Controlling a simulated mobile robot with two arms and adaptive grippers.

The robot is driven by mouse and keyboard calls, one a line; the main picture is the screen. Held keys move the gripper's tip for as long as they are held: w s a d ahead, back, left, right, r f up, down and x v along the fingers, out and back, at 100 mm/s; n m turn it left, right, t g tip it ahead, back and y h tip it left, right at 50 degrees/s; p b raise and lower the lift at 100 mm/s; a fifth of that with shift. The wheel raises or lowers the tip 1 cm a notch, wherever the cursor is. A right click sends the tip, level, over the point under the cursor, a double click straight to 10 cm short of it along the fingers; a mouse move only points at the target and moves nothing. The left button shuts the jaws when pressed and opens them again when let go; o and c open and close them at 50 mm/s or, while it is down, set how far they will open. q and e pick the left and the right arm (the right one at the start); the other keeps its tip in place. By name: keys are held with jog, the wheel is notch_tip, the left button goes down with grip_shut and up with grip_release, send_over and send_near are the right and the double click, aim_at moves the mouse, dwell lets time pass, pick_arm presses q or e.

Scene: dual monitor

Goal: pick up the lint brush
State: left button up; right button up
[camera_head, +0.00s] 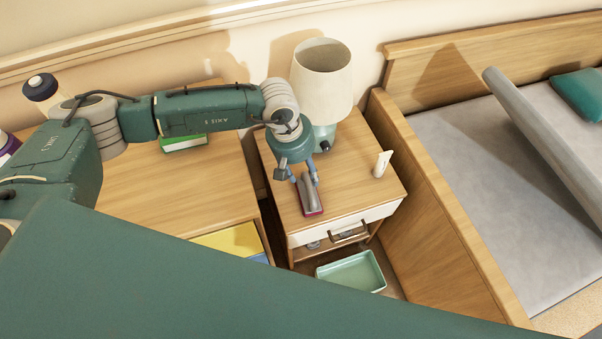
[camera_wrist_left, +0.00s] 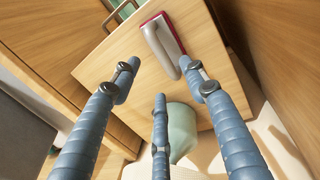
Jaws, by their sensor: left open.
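The lint brush (camera_head: 311,195), grey with a dark red edge, lies on top of the small wooden nightstand (camera_head: 348,185) near its front left. It also shows in the left wrist view (camera_wrist_left: 160,37), near the top middle, with its grey handle towards the gripper. My left gripper (camera_head: 302,177) is directly above the brush's rear end in the head view. In the left wrist view its blue fingers (camera_wrist_left: 160,90) are spread wide with nothing between them, and one fingertip is close to the brush's handle. I cannot tell whether they touch. My right gripper does not show.
A lamp (camera_head: 322,85) with a cream shade and green base stands at the back of the nightstand. A white tube (camera_head: 382,163) stands on its right side. A green tray (camera_head: 352,272) lies below the drawer. A wooden bed (camera_head: 440,210) borders the right; a desk (camera_head: 180,195) the left.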

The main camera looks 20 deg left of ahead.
aim_at(310, 185)
pick_arm(q)
jog(key=x, duration=0.4)
jog(key=shift+d+f, duration=0.15)
jog(key=shift+f, duration=0.35)
jog(key=shift+w+f+p, duration=0.15)
jog(key=shift+f+p, duration=0.2)
jog(key=x, duration=0.3)
jog(key=shift+w+f, duration=0.2)
jog(key=shift+f, duration=0.4)
jog(key=shift+w+f, duration=0.1)
jog(key=shift+f, duration=0.05)
jog(key=c, duration=0.8)
grip_shut()
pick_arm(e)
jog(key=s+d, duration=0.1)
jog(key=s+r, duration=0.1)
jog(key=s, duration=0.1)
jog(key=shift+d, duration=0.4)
